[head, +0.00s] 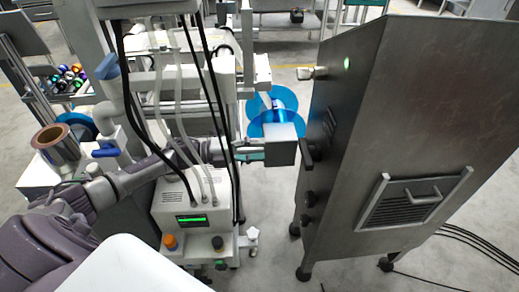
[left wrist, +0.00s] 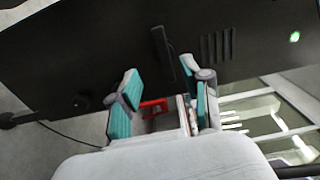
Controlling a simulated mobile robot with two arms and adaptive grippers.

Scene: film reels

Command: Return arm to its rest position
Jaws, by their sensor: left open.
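My left arm reaches in from the left in the head view, across the front of the white machine (head: 190,195). My left gripper (head: 283,150) is at its end, in the gap between the machine and the dark metal cabinet (head: 400,110). In the left wrist view its teal-padded fingers (left wrist: 160,75) are spread apart with nothing held. The cabinet's dark side (left wrist: 90,50) and a black handle (left wrist: 163,52) lie beyond the fingertips. A blue film reel (head: 287,97) shows just behind the gripper in the head view. My right gripper is not in view.
Black cables and clear tubes hang in front of the machine. A brown film roll (head: 57,143) and another blue reel (head: 80,123) sit at the left. The cabinet stands close on the right. Open floor (head: 275,220) shows between machine and cabinet.

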